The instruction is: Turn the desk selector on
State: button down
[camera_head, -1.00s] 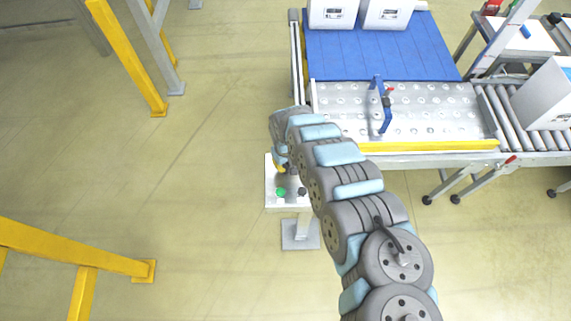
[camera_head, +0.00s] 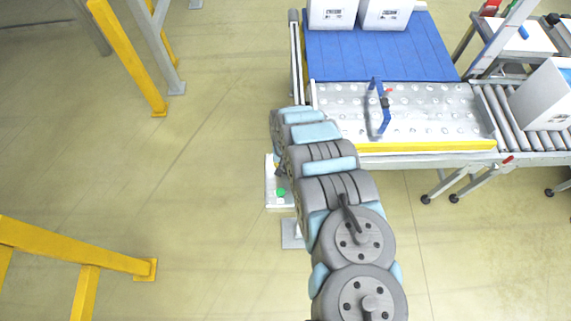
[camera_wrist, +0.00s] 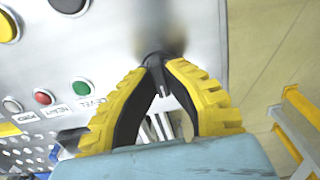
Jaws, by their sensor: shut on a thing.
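The control panel (camera_wrist: 110,45) is a pale metal plate seen close in the wrist view and stands on a post in the head view (camera_head: 271,196). The dark selector (camera_wrist: 155,60) is at its right part. My gripper (camera_wrist: 157,66) has yellow ribbed fingers, and their dark tips are closed around the selector at the panel face. Its exact turn angle is hard to read, and its label is partly hidden by the fingers. In the head view my arm hides the selector and most of the gripper.
Green (camera_wrist: 82,88), red (camera_wrist: 43,97) and white (camera_wrist: 12,105) buttons lie left of my fingers, with a yellow button (camera_wrist: 7,27) farther up. A conveyor table (camera_head: 425,150) stands beyond the panel. Yellow rails (camera_head: 75,246) stand left; floor between is clear.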

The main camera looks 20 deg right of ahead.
jog(key=m+b, duration=0.1)
jog(key=m, duration=0.3)
jog(key=shift+a+f+m, duration=0.1)
jog(key=shift+m, duration=0.3)
jog(key=shift+w+m+b, duration=0.1)
jog(key=shift+m+b, duration=0.3)
jog(key=shift+m, duration=0.1)
jog(key=c, duration=1.1)
grip_release()
